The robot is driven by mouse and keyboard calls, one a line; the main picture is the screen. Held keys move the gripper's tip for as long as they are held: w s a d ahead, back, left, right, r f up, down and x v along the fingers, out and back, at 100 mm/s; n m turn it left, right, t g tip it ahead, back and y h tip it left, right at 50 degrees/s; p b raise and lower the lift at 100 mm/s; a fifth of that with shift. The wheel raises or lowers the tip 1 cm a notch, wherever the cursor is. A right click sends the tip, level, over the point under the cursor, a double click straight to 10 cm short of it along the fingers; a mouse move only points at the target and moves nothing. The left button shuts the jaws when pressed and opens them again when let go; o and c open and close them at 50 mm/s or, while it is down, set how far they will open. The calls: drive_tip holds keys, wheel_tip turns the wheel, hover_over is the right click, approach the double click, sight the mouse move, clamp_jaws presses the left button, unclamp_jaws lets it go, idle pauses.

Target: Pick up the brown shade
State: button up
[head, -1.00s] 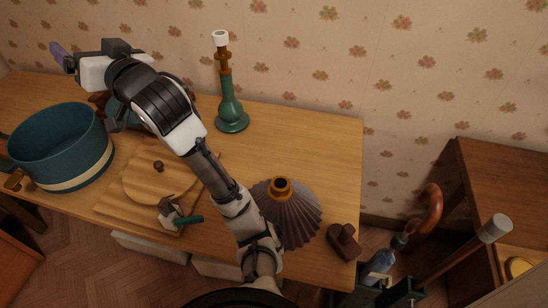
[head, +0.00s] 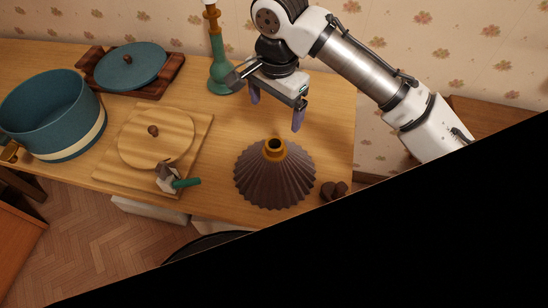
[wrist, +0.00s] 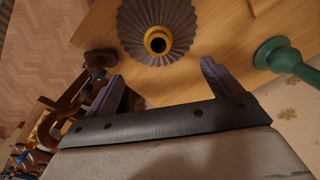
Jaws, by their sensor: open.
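The brown shade (head: 274,177) is a pleated cone with an orange-yellow collar around a dark hole at its top. It stands upright on the wooden table near the front edge. In the wrist view the shade (wrist: 180,22) shows at the top, beyond the fingers. My gripper (head: 277,110) is open and empty, above the table and behind the shade in the head view. Its two purple fingers point down, apart from the shade. In the wrist view the gripper (wrist: 160,82) has its fingers spread wide.
A green candlestick-like lamp base (head: 221,70) stands close left of my gripper. A small dark brown object (head: 333,190) lies right of the shade. A wooden board (head: 112,170) with a round lid, a small green-handled tool (head: 178,182) and a teal pot (head: 45,118) are left.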

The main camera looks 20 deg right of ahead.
wheel_tip(320, 180, down, 14)
drive_tip(key=b, duration=1.2)
drive_tip(key=shift+r, duration=0.1)
drive_tip(key=c, duration=1.4)
